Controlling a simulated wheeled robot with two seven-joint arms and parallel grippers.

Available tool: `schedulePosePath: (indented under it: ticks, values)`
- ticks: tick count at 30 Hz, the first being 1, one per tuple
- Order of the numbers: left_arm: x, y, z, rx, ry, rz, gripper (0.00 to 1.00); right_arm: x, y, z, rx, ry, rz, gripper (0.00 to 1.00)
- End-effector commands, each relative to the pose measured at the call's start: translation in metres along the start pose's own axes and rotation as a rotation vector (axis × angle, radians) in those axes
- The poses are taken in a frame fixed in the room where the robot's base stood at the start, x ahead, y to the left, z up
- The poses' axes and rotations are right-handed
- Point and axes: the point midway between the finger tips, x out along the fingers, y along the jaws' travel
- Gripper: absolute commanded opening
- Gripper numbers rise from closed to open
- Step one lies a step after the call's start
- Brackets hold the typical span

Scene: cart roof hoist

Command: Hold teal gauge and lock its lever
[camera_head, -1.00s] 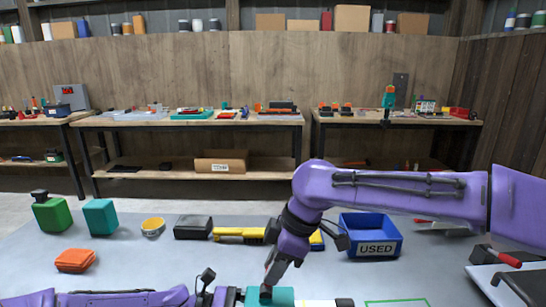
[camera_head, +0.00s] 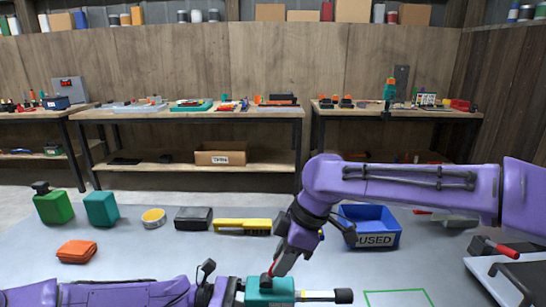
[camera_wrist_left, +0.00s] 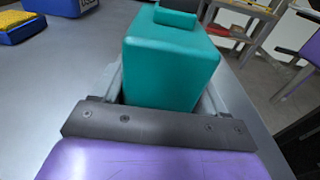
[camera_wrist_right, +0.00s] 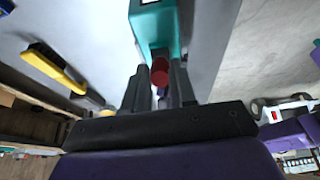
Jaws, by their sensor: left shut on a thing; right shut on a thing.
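The teal gauge (camera_head: 268,288) lies near the front edge of the grey table in the head view, with a white section and a dark tip pointing right. My left gripper (camera_head: 236,292) is shut on its left end; the teal body (camera_wrist_left: 170,65) sits between the jaws in the left wrist view. My right gripper (camera_head: 271,271) comes down from above onto the gauge. It is shut on the red-tipped lever (camera_wrist_right: 160,72), which shows between its fingers in the right wrist view. How far the lever is turned is hard to tell.
A blue USED bin (camera_head: 370,228) stands right of my right wrist. A green outline (camera_head: 397,292) marks bare table.

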Motion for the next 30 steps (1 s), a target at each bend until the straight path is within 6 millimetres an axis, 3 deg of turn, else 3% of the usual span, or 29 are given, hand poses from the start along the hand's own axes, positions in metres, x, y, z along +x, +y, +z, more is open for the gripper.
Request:
schedulePosePath:
  ticks: [30]
  values:
    - [0.000,0.000,0.000,0.001,-0.001,-0.001,0.44,0.004,0.000,0.014,0.000,-0.004,-0.001,0.14]
